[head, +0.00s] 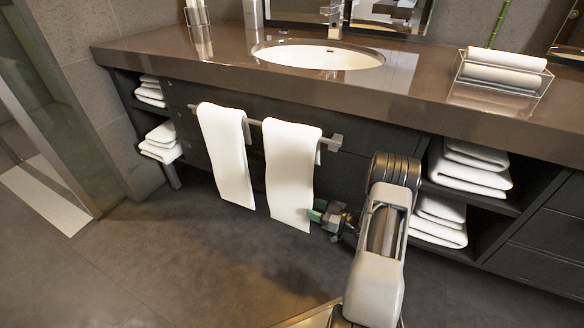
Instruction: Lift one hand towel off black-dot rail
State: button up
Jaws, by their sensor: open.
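A metal rail (254,122) is fixed to the dark vanity front below the counter. Two white hand towels hang over it: a left towel (227,155) and a right towel (291,170), side by side with a gap between them. I cannot make out a black dot on the rail. My gripper (318,213) is low, at the lower right edge of the right towel, well below the rail. Its green-tipped jaws are open; whether they touch the towel or have cloth between them I cannot tell. My arm hides part of the vanity front to the right.
The brown counter (200,66) overhangs the rail and holds a sink (318,56) and a rack of rolled towels (501,72). Folded towels (470,165) fill open shelves right, others (160,142) left. A glass panel (40,110) stands far left. The floor (180,255) in front is clear.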

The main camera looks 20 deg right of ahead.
aim_at(301, 203)
jog(key=shift+r+b+x, duration=0.15)
jog(key=shift+b+x, duration=0.45)
jog(key=shift+x, duration=0.8)
jog(key=shift+r+b+x, duration=0.15)
jog(key=shift+b+x, duration=0.4)
jog(key=shift+x, duration=0.85)
grip_shut()
